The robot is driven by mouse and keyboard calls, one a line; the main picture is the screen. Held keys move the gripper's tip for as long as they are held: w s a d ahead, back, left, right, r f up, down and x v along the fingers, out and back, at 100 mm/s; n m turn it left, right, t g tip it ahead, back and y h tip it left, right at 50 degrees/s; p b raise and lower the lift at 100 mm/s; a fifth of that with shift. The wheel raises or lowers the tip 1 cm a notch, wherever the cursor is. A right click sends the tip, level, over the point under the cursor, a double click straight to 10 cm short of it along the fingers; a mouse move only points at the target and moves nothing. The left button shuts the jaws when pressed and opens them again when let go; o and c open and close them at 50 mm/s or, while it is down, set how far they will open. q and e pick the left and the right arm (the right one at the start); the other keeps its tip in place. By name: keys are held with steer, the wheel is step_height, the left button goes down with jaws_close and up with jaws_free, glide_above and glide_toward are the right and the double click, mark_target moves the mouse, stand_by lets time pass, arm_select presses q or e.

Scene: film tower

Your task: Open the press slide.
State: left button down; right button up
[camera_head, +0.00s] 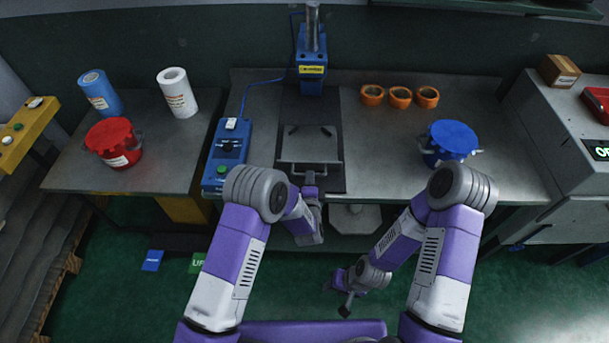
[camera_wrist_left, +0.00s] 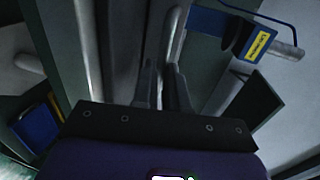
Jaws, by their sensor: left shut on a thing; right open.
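The press slide (camera_head: 312,142) is a grey plate with a bar handle (camera_head: 308,167) along its front, on the dark base below the blue press (camera_head: 311,67). My left gripper (camera_head: 309,178) is at the handle's front and shut on it. In the left wrist view, the fingers of my left gripper (camera_wrist_left: 165,88) close around a grey bar (camera_wrist_left: 172,45). The press also shows there, at the top right (camera_wrist_left: 248,35). My right gripper (camera_head: 338,295) is open and empty, low in front of the bench.
A blue control box (camera_head: 226,155) stands left of the slide. A red bucket (camera_head: 115,145) and two rolls are farther left. A blue bucket (camera_head: 451,143) and orange tape rolls (camera_head: 400,97) are to the right. Green floor lies in front.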

arm_select(q)
steer(key=c, duration=1.2)
jaws_free()
steer(key=shift+o, duration=0.2)
steer(key=v, duration=0.7)
steer(key=shift+s+p, duration=0.3)
steer(key=shift+p, duration=0.05)
steer(key=shift+r, duration=0.1)
